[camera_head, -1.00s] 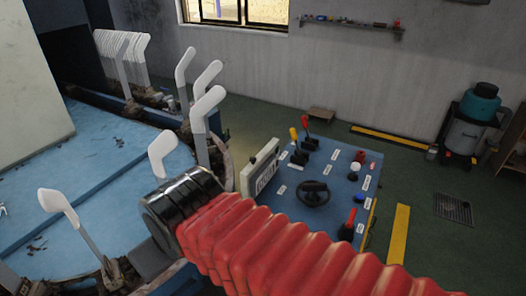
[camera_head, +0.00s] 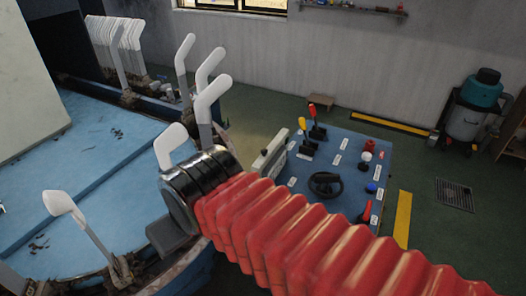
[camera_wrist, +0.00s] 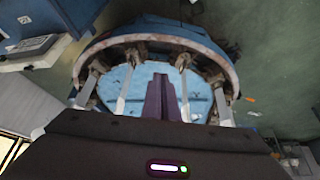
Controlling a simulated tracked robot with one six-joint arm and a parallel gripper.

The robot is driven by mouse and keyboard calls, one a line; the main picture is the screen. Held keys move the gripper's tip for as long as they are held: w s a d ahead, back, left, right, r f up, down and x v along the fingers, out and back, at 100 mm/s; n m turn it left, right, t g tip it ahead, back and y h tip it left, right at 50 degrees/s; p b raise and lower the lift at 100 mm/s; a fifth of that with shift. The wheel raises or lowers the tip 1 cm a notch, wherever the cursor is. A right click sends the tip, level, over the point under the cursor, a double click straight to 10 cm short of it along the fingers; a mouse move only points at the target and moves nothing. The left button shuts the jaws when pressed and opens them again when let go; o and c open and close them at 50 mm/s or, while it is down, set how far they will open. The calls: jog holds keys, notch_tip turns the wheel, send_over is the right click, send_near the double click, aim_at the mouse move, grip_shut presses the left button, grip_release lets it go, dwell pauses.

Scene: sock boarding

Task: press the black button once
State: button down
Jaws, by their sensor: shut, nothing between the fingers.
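The blue control panel (camera_head: 346,149) stands right of the middle in the head view. It carries a black steering wheel (camera_head: 325,184), a yellow-topped lever (camera_head: 302,124), a red-topped lever (camera_head: 312,112), a white knob (camera_head: 367,156), a blue button (camera_head: 371,187) and a red-handled control (camera_head: 366,212). I cannot clearly pick out a black button; my red-sleeved arm covers the panel's near left part. My gripper (camera_wrist: 162,80) shows as narrow purple fingers in the wrist view, shut and empty. It points over the blue round platform (camera_wrist: 143,82), away from the panel.
White foot-shaped forms (camera_head: 212,92) stand upright around the blue platform (camera_head: 60,185) at left. A pale box (camera_head: 271,152) is at the panel's left edge. A teal-topped vacuum (camera_head: 470,110) stands far right.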

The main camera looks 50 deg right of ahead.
notch_tip(320, 180, up, 2)
jog(key=m+t+h, duration=0.1)
jog(key=m+t, duration=0.3)
jog(key=m, duration=0.7)
send_over(264, 152)
jog(key=shift+s+d+r, duration=0.2)
jog(key=shift+s+d, duration=0.15)
jog(key=shift+s, duration=0.05)
jog(key=shift+f, duration=0.2)
jog(key=shift+f, duration=4.2)
jog(key=shift+f, duration=0.15)
jog(key=shift+w+f, duration=0.1)
jog(key=shift+f, duration=0.15)
